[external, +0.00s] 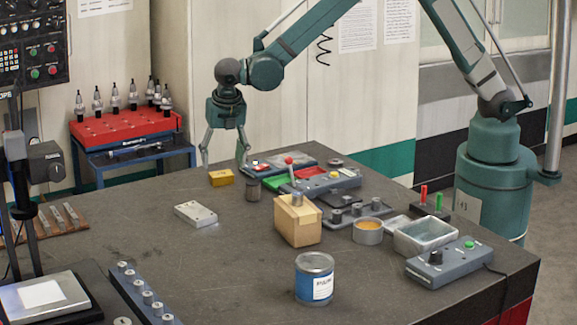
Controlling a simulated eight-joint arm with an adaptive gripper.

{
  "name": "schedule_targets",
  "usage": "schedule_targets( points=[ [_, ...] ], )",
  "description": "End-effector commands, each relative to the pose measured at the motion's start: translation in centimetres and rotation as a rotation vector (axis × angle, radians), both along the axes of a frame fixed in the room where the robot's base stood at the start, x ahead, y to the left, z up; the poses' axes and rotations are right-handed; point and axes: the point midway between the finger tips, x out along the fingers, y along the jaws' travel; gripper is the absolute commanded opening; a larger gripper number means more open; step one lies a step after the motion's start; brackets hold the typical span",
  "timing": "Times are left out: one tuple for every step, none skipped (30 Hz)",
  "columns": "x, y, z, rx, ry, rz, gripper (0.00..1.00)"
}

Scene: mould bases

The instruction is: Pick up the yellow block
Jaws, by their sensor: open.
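The yellow block (221,178) lies on the dark table toward its far edge. My gripper (225,165) hangs pointing down over it with its two fingers spread apart. In the picture, one finger is to the left of the block and the other to its right. The left fingertip appears close to the block, but I cannot tell whether it touches. Nothing is held between the fingers.
Further right are a red-and-green control panel (310,180) and a tan box (294,221). A pale plate (195,214) lies in front. The table (215,265) is bare around its middle.

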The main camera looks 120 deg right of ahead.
Motion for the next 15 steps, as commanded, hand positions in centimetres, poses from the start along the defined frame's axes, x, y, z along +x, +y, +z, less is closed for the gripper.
schedule_targets(
  points=[
    [0.0, 0.0, -0.1, 0.0, 0.0, 0.0, 0.6],
    [0.0, -0.1, -0.2, 0.0, 0.0, 0.0, 0.6],
    [0.0, -0.1, -0.4, 0.0, 0.0, 0.0, 0.6],
    [0.0, -0.2, -0.5, 0.0, 0.0, 0.0, 0.6],
    [0.0, -0.2, -0.7, 0.0, 0.0, 0.0, 0.6],
    [0.0, -0.3, -1.0, 0.0, 0.0, 0.0, 0.6],
    [0.1, -0.4, -1.2, 0.0, 0.0, 0.0, 0.6],
    [0.1, -0.5, -1.5, 0.0, 0.0, 0.0, 0.6],
    [0.1, -0.6, -1.8, 0.0, 0.0, 0.0, 0.6],
    [0.1, -0.7, -2.1, 0.0, 0.0, 0.0, 0.6],
    [0.1, -0.8, -2.4, 0.0, 0.0, 0.0, 0.6],
    [0.1, -0.9, -2.8, 0.0, 0.0, 0.0, 0.6],
    [0.1, -1.0, -3.1, 0.0, 0.0, 0.0, 0.6],
    [0.1, -1.1, -3.4, 0.0, 0.0, 0.0, 0.6],
    [0.1, -1.1, -3.8, 0.0, 0.0, 0.0, 0.6]
  ],
)
